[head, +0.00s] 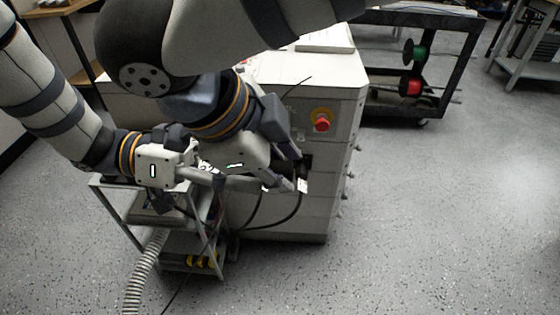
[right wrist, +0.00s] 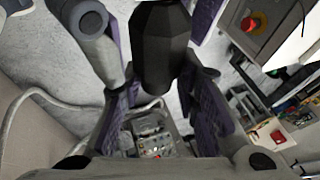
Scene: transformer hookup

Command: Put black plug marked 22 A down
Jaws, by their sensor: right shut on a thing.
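My right gripper (head: 290,178) is at the front of the grey-white cabinet (head: 290,215), below the red emergency button. In the right wrist view, a black faceted plug (right wrist: 160,48) sits between the purple-padded fingers of the right gripper (right wrist: 165,100), which is shut on it. No 22 A marking is readable. In the head view a black cable (head: 297,208) loops down from near the right gripper. My left gripper (head: 212,178) is beside the right one, over the small cart; its fingertips are partly hidden, so its opening is unclear.
The small grey cart (head: 222,240) stands left of the cabinet, with a ribbed hose (head: 143,275) beside it. A red button on a yellow plate (head: 322,121) is on the cabinet. A black rack with spools (head: 425,105) stands behind. Floor (head: 430,220) at right is clear.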

